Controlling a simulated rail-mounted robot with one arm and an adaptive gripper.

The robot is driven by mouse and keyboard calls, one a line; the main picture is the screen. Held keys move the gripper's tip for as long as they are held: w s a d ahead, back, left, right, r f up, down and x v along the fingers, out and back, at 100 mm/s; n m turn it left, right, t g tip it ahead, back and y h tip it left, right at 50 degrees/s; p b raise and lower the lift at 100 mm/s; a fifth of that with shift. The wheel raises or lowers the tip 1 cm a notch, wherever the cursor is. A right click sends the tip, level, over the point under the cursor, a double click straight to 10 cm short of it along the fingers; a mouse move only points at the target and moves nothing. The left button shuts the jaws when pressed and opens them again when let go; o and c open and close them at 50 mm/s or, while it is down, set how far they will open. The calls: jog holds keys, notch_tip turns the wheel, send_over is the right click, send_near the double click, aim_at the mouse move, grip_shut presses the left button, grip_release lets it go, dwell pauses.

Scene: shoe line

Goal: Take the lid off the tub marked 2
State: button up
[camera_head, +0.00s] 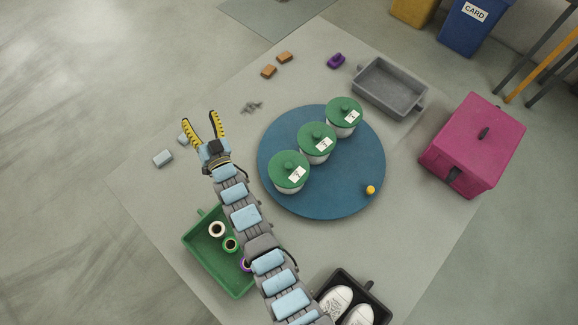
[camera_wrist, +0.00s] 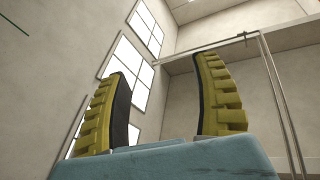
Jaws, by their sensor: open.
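Three white tubs with round green lids stand in a diagonal row on a round blue disc (camera_head: 350,185) in the head view. They are the near-left tub (camera_head: 290,188), the middle tub (camera_head: 318,159) and the far-right tub (camera_head: 344,133). Each lid bears a white label: near-left lid (camera_head: 282,164), middle lid (camera_head: 311,132), far-right lid (camera_head: 339,105). The marks are too small for me to tell which is 2. All lids sit on their tubs. My gripper (camera_head: 200,117) is open and empty, left of the disc and apart from the tubs. The wrist view shows its spread yellow fingers (camera_wrist: 164,70) against wall and windows.
A green tray (camera_head: 196,263) with spools lies below my arm. A black tray (camera_head: 374,291) holds white shoes. A yellow object (camera_head: 370,190) lies on the disc. A grey bin (camera_head: 361,89) and pink box (camera_head: 485,135) stand right. Small blocks (camera_head: 163,158) lie left.

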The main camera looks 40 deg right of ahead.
jog(key=w+d+f+m+g+y+b, duration=0.25)
jog(key=d+f+m+g+b, duration=0.3)
jog(key=d+f+g, duration=0.9)
jog(key=m+g+y+b, duration=0.3)
jog(key=g+y+b, duration=0.2)
jog(key=g+b, duration=0.1)
send_over(288, 165)
jog(key=shift+h, duration=0.25)
jog(key=f, duration=1.5)
jog(key=shift+d+f, duration=0.2)
jog(key=shift+f, duration=0.3)
